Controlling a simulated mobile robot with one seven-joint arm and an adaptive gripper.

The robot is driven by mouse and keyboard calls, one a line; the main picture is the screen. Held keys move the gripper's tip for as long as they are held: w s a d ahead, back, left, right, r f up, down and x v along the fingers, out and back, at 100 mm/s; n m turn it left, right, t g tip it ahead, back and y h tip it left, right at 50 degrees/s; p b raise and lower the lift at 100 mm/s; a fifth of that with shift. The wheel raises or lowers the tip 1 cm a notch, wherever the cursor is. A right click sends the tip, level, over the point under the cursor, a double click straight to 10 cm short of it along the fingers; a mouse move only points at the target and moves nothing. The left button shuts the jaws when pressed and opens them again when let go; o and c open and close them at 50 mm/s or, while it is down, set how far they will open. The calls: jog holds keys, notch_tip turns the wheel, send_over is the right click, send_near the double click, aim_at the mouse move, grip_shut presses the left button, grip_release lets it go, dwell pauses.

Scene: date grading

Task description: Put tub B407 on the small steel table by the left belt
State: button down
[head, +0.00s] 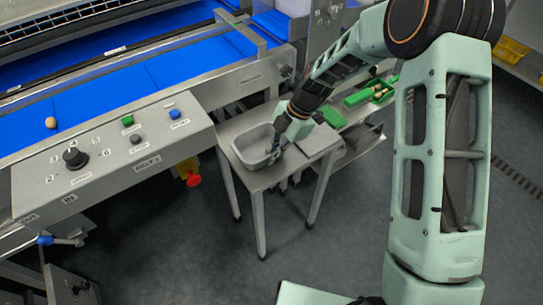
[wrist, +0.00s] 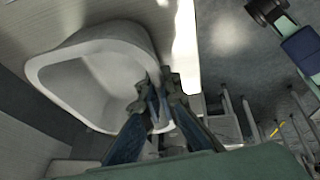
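A pale grey, empty-looking tub (head: 240,153) is at the left part of the small steel table (head: 262,180) by the belt. No label on it can be read, so I cannot confirm that it is B407. It looks upright and low over or on the top; I cannot tell whether its base touches. My gripper (head: 274,152) is at the tub's right side. In the wrist view the fingertips (wrist: 158,98) are close together on the rim of the tub (wrist: 62,66), one on each side of the wall. Part of the rim is hidden behind them.
The blue belt (head: 150,75) and a control panel (head: 110,155) with a red stop button (head: 193,179) are at the left. Green trays (head: 362,95) are behind the table. Yellow crates (head: 512,50) stand at the far right. The floor in front is clear.

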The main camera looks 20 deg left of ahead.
jog(key=shift+f, duration=0.25)
jog(key=shift+f, duration=0.1)
jog(key=c, duration=2.6)
grip_release()
jog(key=shift+c, duration=0.2)
jog(key=o, duration=0.5)
jog(key=v, duration=1.2)
jog(key=shift+w, duration=0.1)
